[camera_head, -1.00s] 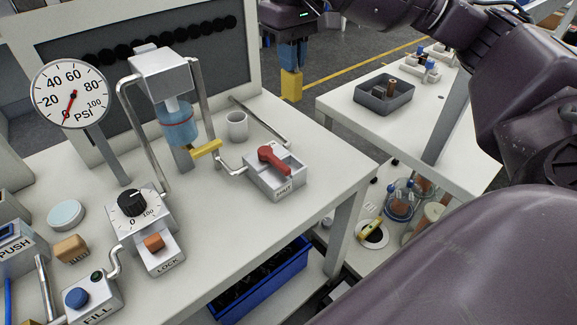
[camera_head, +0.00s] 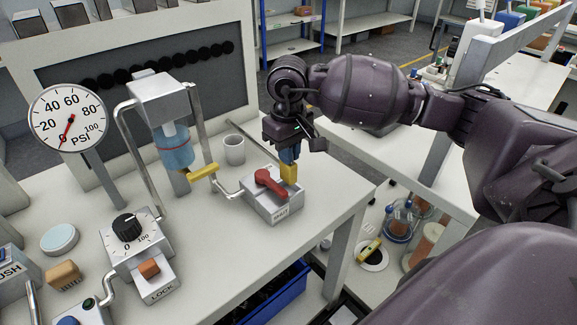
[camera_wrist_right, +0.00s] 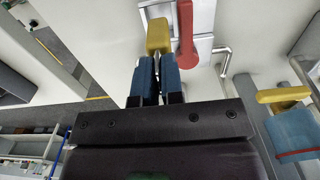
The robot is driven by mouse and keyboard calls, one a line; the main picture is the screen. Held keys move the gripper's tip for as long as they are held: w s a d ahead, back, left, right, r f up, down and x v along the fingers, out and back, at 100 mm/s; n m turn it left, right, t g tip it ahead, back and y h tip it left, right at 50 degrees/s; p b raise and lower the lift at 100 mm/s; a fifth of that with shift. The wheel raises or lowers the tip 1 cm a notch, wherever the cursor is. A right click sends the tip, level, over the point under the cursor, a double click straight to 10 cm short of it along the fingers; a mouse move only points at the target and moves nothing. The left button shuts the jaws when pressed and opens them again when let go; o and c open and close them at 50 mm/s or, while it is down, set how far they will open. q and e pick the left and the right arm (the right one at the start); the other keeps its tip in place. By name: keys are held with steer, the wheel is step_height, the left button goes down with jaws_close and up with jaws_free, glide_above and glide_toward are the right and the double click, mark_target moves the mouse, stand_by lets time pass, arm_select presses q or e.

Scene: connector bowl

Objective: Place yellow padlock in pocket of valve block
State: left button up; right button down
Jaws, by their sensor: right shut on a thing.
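The yellow padlock (camera_head: 289,173) is held in my right gripper (camera_head: 289,156), between its blue fingers. It hangs at the back right part of the valve block (camera_head: 268,207), a silver block with a red lever (camera_head: 271,183). In the right wrist view the padlock (camera_wrist_right: 158,34) projects past the fingertips (camera_wrist_right: 157,60), beside the red lever (camera_wrist_right: 187,35) and over the block's edge. The pocket is mostly hidden by the padlock and lever; I cannot tell whether the padlock touches the block. My left gripper is not in view.
A bent metal pipe (camera_head: 228,192) runs to the block's left side. The bench's right edge is close to the block.

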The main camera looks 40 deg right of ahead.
mark_target(288, 168)
steer(key=shift+f, duration=2.1)
steer(key=shift+f, duration=0.25)
steer(key=c, duration=1.2)
jaws_free()
steer(key=shift+r, duration=0.1)
steer(key=shift+c, duration=0.2)
step_height(288, 168, up, 12)
steer(key=shift+r, duration=0.2)
steer(key=shift+a, duration=0.1)
